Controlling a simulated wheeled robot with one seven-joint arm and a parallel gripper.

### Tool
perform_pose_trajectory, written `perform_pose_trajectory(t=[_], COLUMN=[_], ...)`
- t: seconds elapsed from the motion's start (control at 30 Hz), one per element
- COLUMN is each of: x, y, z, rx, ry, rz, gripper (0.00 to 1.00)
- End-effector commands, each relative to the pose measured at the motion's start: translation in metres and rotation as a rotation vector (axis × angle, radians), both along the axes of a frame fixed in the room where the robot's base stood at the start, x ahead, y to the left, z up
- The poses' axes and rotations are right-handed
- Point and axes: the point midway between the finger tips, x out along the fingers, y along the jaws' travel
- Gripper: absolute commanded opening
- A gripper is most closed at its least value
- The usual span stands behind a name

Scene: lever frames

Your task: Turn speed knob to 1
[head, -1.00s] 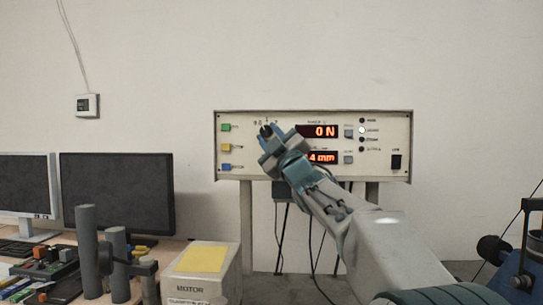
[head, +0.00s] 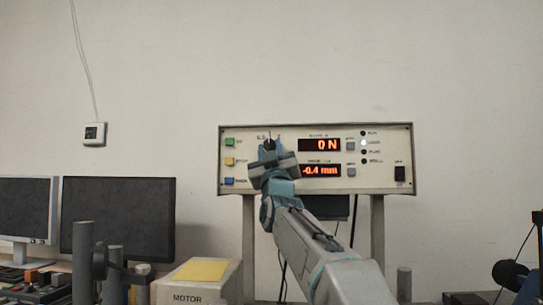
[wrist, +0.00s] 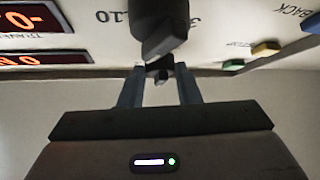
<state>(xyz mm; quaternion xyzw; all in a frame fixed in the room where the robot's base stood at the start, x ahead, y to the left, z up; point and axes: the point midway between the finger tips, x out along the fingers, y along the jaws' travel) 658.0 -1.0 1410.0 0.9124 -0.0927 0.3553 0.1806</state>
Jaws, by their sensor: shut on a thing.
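The speed knob (head: 269,145) is a dark knob at the upper left of the pale control panel (head: 320,132). My gripper (head: 270,149) is at the knob, its fingers one on each side and shut on it. In the wrist view the dark knob (wrist: 158,32) stands large, with my gripper (wrist: 159,84) reaching up to its near end. Scale marks including "10" and "3" show beside it. The knob's pointer and the number it points at cannot be made out.
Red displays read 0 N (head: 319,145) and -0.4 mm (head: 320,170), right of the knob. Green (head: 230,142), yellow (head: 229,161) and blue (head: 229,181) buttons are to its left. A motor box (head: 193,294) and a monitor (head: 118,218) stand lower left.

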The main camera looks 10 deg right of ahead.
Motion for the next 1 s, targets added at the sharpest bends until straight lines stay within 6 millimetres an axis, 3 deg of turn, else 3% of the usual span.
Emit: perform_pose_trajectory(t=[0.4, 0.43, 0.5, 0.83, 1.0], x=[0.001, 0.001, 0.001, -0.001, -0.011], y=[0.000, 0.000, 0.000, 0.000, 0.000], z=[-0.002, -0.002, -0.001, -0.002, -0.012], rx=[0.004, 0.004, 0.004, 0.004, 0.004], ry=[0.002, 0.002, 0.002, -0.001, -0.002], rz=[0.000, 0.000, 0.000, -0.002, -0.001], gripper=[0.07, 0.35, 0.52, 0.52, 0.52])
